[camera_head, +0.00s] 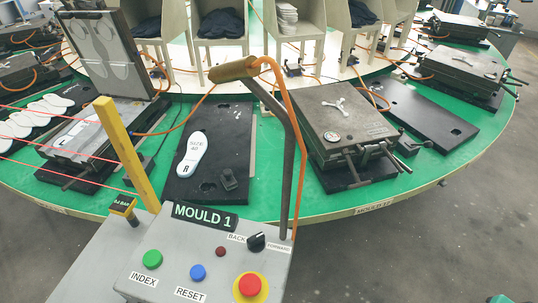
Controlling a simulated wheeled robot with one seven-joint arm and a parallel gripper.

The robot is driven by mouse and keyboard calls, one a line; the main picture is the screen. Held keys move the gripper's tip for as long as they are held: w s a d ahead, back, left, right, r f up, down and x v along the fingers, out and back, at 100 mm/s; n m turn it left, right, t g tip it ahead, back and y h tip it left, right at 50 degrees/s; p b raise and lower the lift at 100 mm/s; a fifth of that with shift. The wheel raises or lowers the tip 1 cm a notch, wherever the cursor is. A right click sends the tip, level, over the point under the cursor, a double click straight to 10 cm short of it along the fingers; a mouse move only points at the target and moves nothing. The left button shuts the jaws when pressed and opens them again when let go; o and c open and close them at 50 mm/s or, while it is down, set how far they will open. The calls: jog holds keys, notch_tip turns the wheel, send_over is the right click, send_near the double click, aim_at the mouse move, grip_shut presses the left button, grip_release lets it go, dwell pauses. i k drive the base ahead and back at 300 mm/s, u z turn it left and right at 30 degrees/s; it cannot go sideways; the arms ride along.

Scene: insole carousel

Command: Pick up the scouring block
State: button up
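My gripper is not in view.
A grey control box (150,285) with buttons stands in front. A yellow post (127,155) and a dark bar with a brown handle (234,69) rise before the carousel. An open mould (105,50) is left, a closed mould (345,120) right. Orange hoses cross.

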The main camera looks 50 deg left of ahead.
aim_at(230, 183)
jog(key=i, duration=1.85)
jog(key=u, duration=2.75)
jog(key=i, duration=0.55)
jog(key=u, duration=2.45)
jog(key=i, duration=0.5)
jog(key=z, duration=0.05)
